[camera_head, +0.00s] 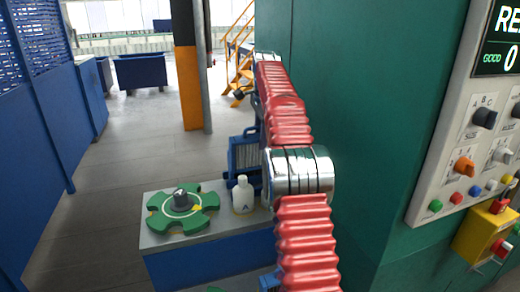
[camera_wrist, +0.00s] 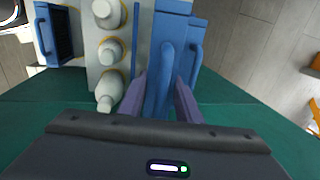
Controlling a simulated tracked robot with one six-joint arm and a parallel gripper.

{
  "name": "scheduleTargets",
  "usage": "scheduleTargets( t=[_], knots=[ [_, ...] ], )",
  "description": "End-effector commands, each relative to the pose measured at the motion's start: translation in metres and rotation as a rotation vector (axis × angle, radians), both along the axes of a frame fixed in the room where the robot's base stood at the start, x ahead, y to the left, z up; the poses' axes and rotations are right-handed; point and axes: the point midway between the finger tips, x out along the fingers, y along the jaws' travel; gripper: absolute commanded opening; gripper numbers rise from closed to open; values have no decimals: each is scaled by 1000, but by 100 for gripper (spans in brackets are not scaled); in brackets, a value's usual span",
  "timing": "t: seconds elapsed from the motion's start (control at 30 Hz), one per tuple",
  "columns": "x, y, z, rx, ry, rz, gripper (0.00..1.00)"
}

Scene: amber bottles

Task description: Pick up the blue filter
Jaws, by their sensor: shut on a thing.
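The blue filter (camera_wrist: 173,28) is in the upper middle of the wrist view, with a raised blue handle running down from it between my fingers. My gripper (camera_wrist: 160,82) is shut on this handle, one purple-grey finger on each side. In the head view a blue boxy piece with a grey slatted face (camera_head: 245,154) stands behind the white bottle, partly hidden by my arm. I cannot tell whether it is the same filter. My gripper is hidden behind my arm in the head view.
White bottles (camera_wrist: 110,50) stand in a row close left of my gripper. A blue frame with a dark panel (camera_wrist: 58,35) is farther left. A grey-topped bench (camera_head: 158,240) carries a green star wheel (camera_head: 162,222). A green wall (camera_head: 355,100) rises right of my arm.

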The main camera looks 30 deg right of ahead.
Motion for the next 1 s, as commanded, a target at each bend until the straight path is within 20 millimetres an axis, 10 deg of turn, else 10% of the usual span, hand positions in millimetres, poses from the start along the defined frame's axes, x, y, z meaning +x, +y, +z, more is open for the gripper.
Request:
scheduleTargets(
  t=[0.67,1.0],
  knots=[
    [-1,1,31,0,0,0,0],
    [8,33,30,0,1,3,0]
  ],
)
